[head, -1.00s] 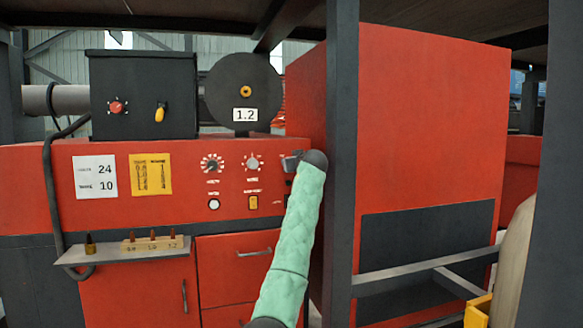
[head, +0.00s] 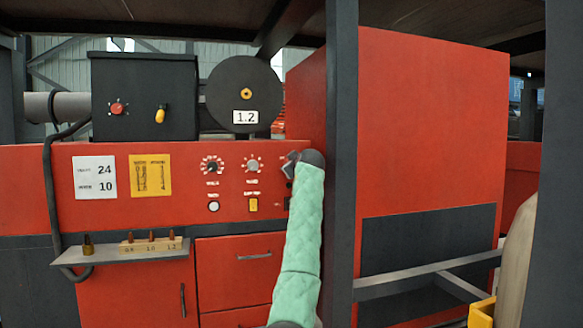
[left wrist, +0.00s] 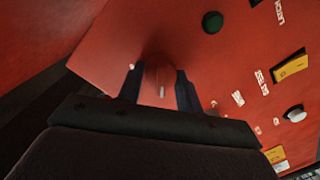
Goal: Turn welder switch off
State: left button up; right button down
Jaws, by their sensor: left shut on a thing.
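The welder (head: 120,215) is a red cabinet with knobs and switches on its front. My left gripper (left wrist: 158,75), on the green-sleeved arm, is at the right end of this panel in the head view (head: 290,164). In the left wrist view its two dark fingers stand on either side of a red switch handle (left wrist: 158,88) and are shut on it. The handle has a small pale mark. In the head view my wrist hides this switch, so its labels cannot be read. My right gripper is not in view.
A yellow rocker switch (head: 253,205), a white button (head: 213,206) and two dials are left of my gripper. A dark upright post (head: 342,160) stands just right of my arm. A shelf (head: 120,252) juts out lower left.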

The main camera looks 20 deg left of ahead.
pick_arm(q)
jog(key=shift+f, duration=0.15)
jog(key=o, duration=0.9)
jog(key=shift+o, duration=0.5)
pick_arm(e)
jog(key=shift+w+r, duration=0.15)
pick_arm(q)
jog(key=b+v, duration=0.2)
jog(key=v, duration=0.5)
jog(key=shift+s+d, duration=0.2)
jog(key=shift+s, duration=0.1)
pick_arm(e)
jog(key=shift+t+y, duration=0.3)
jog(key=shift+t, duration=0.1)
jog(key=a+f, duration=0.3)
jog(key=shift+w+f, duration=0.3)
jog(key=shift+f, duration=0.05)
